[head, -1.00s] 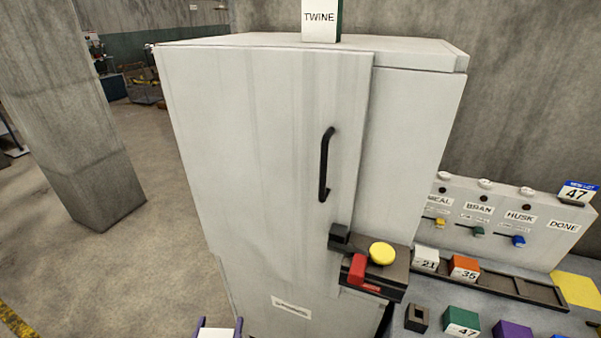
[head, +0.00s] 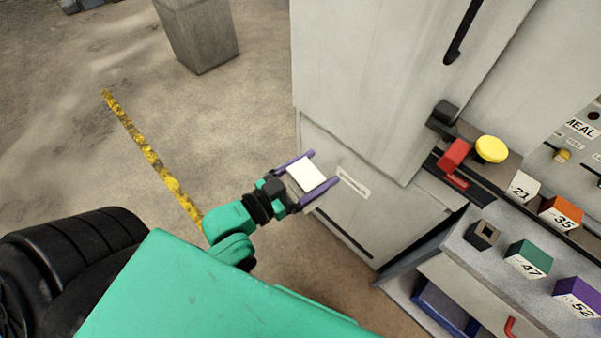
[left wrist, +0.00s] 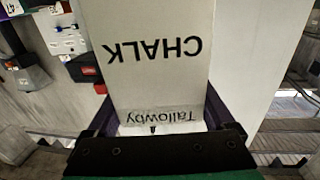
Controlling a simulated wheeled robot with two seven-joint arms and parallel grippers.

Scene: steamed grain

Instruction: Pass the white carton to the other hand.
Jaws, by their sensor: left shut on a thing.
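The white carton (head: 307,174) is between the purple fingers of my left gripper (head: 322,168), held in the air in front of the tall grey cabinet. The left gripper is shut on it. In the left wrist view the carton (left wrist: 160,85) fills the middle, with the words CHALK and Tallowby upside down on its face. The left gripper's fingers (left wrist: 163,112) lie along both its sides there. My right gripper is in neither view.
The tall cabinet (head: 385,85) has a black handle. To its right, a bench carries a red block (head: 454,154), a yellow button (head: 491,149) and numbered blocks, including a green one (head: 527,258). An open blue drawer (head: 445,305) is below. Open floor (head: 250,110) lies left.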

